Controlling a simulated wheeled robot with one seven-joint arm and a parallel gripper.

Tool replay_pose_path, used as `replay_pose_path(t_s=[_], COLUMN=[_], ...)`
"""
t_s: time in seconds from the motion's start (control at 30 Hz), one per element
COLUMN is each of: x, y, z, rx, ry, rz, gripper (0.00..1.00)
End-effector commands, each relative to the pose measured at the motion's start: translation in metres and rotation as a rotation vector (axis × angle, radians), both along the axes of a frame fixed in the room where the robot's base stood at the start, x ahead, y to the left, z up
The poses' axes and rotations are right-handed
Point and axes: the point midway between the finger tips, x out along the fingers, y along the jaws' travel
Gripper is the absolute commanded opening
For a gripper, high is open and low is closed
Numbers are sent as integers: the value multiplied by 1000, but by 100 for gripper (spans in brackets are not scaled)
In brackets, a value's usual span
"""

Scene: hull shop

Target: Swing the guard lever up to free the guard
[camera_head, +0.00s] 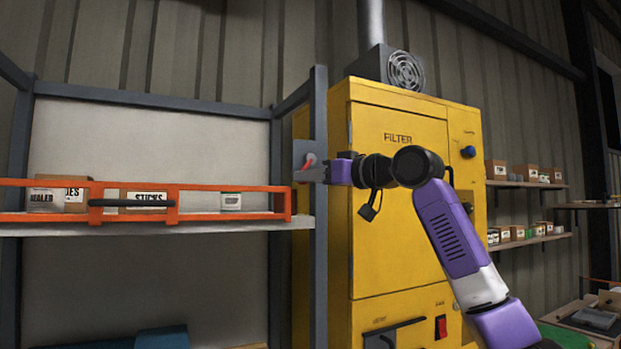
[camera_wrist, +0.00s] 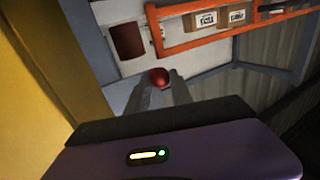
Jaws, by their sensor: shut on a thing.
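The guard is an orange rail frame (camera_head: 232,188) across the front of the shelf, with a dark handle bar (camera_head: 131,202); it also shows in the wrist view (camera_wrist: 205,41). The guard lever has a red end (camera_head: 309,161) and sits by the grey post at the guard's right end. In the wrist view its red knob (camera_wrist: 158,77) shows at the fingertips. My gripper (camera_head: 312,173) reaches in from the right and is shut on the lever; its two grey fingers (camera_wrist: 160,88) flank the knob. The lever's pivot is mostly hidden.
A yellow filter cabinet (camera_head: 390,240) stands right behind my arm, close to the grey shelf post (camera_head: 319,230). Behind the guard, boxes and a tin stand on the shelf (camera_head: 150,228). Small shelves with boxes (camera_head: 527,185) are at the far right.

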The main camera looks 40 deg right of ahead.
Motion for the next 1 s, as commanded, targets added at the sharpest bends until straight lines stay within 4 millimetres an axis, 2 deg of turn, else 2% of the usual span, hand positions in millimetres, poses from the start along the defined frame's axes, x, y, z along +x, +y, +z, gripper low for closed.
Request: replay_pose_path(t_s=[0.57, 1.0], x=[1, 6], y=[5, 20], z=[0, 13], rx=[58, 390], ry=[-15, -110], rz=[5, 7], gripper=[0, 0])
